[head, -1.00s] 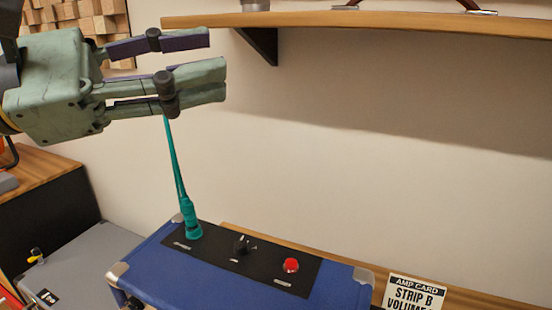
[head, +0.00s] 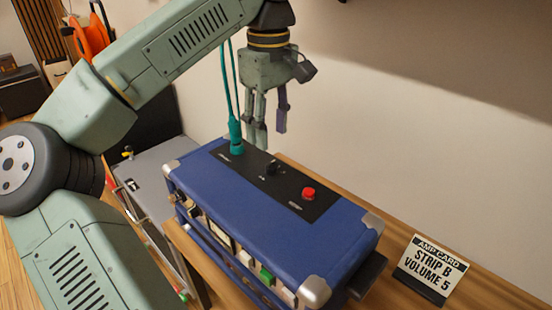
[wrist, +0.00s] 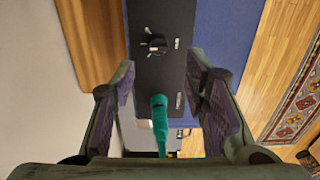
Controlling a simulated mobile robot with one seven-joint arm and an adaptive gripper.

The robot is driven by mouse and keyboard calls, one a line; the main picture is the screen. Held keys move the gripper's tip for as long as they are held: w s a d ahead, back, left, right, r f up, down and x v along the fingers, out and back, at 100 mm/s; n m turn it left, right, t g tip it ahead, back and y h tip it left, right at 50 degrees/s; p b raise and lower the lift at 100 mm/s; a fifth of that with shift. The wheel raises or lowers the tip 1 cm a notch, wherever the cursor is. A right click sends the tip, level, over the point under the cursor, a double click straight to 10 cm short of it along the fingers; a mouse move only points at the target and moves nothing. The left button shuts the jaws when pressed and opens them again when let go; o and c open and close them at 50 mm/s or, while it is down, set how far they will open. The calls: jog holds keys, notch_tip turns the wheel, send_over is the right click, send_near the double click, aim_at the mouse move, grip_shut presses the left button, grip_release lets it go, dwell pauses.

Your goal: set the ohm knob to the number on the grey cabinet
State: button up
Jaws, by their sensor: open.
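A blue amp (head: 300,225) stands on a wooden surface with a black panel (head: 222,157) on top. The panel carries a small black knob (head: 273,168), also in the wrist view (wrist: 157,43); its labels are too small to read, so I cannot tell whether it is the ohm knob. The grey cabinet (head: 160,165) is at the left, with a small dark label (head: 131,184) whose mark I cannot read. My gripper (head: 269,133) points down above the amp's back edge, open. In the wrist view its fingers (wrist: 161,68) are apart, with a teal plug showing between them.
The teal plug (head: 236,140) stands upright in the panel, its cable rising beside my gripper. A red button (head: 309,193) is on the panel's right. An amp card (head: 432,272) reads "STRIP B VOLUME 5". The wall is close behind the amp.

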aim_at(271, 163)
notch_tip(271, 163, down, 8)
jog(key=shift+d+r+p, duration=0.1)
jog(key=shift+r+p, duration=0.1)
jog(key=shift+p, duration=0.2)
jog(key=shift+c, duration=0.2)
grip_shut()
